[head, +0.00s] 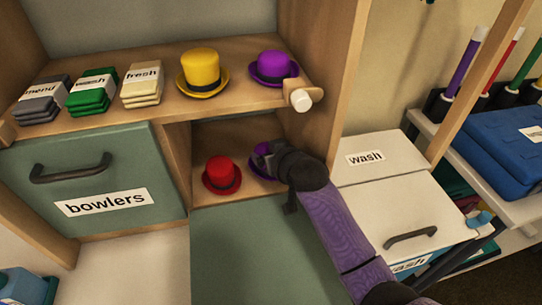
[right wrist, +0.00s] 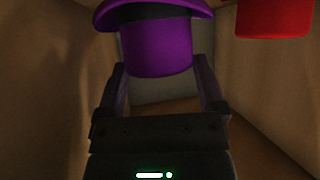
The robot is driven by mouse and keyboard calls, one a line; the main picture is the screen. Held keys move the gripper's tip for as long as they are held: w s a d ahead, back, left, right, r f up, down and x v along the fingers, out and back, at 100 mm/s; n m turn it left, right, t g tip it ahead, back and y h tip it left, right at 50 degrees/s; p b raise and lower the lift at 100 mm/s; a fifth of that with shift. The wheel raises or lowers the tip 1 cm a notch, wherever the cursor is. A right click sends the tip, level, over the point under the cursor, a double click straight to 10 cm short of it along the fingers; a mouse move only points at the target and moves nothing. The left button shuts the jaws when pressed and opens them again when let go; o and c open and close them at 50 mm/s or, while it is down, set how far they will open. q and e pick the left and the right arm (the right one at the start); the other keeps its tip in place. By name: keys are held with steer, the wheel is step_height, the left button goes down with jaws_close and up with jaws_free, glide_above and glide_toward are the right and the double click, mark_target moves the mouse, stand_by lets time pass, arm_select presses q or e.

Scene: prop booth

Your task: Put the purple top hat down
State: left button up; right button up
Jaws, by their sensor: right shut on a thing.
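The purple top hat (head: 257,168) is in the open lower compartment, partly hidden behind my right gripper (head: 265,153). In the right wrist view, the purple top hat (right wrist: 157,50) has its crown between the two fingers of my right gripper (right wrist: 160,82), and its dark band and brim show at the top. The right gripper is shut on it. I cannot tell whether its brim touches the compartment floor. My left gripper is not in view.
A red hat (head: 222,174) stands just left of the held hat. On the shelf above are a yellow hat (head: 202,72), another purple hat (head: 273,68) and labelled stacks (head: 90,93). A "bowlers" drawer (head: 100,180) is left; a white "wash" box (head: 380,155) is right.

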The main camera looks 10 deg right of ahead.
steer(key=shift+f, duration=0.55)
steer(key=o, duration=0.9)
steer(key=shift+r, duration=0.15)
steer(key=s+r, duration=0.1)
steer(key=s+r+p, duration=0.2)
steer(key=shift+d+r, duration=0.1)
steer(key=shift+d, duration=0.15)
steer(key=p+v, duration=0.1)
steer(key=v, duration=0.1)
steer(key=p+v, duration=0.1)
steer(key=v, duration=0.2)
steer(key=p+v, duration=0.1)
steer(key=v, duration=0.2)
steer(key=shift+s, duration=0.25)
